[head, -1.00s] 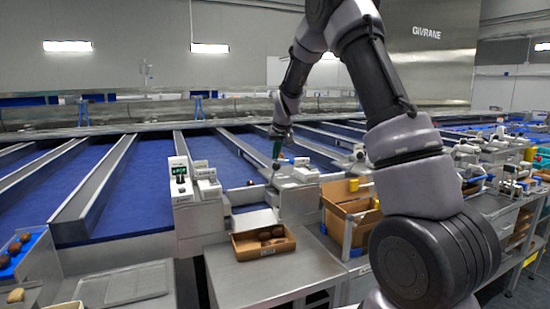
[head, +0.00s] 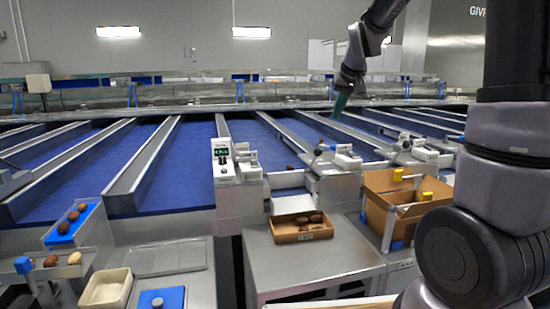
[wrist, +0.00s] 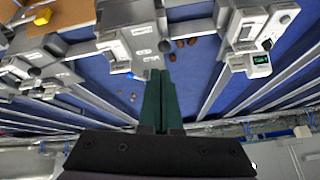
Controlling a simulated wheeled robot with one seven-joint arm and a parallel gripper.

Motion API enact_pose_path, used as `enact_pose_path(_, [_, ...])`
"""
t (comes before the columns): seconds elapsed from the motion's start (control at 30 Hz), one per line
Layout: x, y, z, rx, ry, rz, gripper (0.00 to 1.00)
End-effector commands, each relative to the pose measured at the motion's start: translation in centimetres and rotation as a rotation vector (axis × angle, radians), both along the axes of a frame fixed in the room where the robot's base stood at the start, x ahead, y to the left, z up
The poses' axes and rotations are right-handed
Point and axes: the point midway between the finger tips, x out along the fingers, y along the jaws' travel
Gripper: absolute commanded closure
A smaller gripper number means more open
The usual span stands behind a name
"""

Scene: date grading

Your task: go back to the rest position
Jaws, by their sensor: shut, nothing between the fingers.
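My gripper (head: 341,104) is shut and empty, raised in the air above the blue sorting lanes at the upper right of the head view. Its green fingers lie together in the wrist view (wrist: 158,100), with the lanes and the machine heads beyond them. My arm comes down the right side of the head view and hides what is behind it. No object is touching the fingers.
A cardboard tray of dates (head: 284,239) sits on a steel table (head: 330,268). An open cardboard box (head: 376,206) stands to its right. A cream bin (head: 90,303) and a blue tray with dates (head: 50,238) are at the left. A white weighing unit (head: 223,172) stands mid-view.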

Motion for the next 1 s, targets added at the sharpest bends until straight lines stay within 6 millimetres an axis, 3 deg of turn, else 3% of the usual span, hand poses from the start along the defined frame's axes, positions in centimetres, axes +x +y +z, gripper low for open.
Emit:
enact_pose_path(0.03, [-2.6, -0.5, 1.7, 0.028, -0.01, -0.021, 1.0])
enact_pose_path(0.2, [-10.9, -1.1, 4.5, 0.11, -0.013, -0.086, 1.0])
enact_pose_path(0.4, [-20.2, -1.2, 5.4, 0.185, -0.02, -0.152, 1.0])
enact_pose_path(0.5, [-23.8, -1.1, 5.0, 0.209, -0.02, -0.179, 1.0])
enact_pose_path(0.7, [-27.5, -0.8, 4.2, 0.235, -0.023, -0.21, 1.0])
enact_pose_path(1.0, [-28.0, -0.8, 4.0, 0.238, -0.021, -0.215, 1.0])
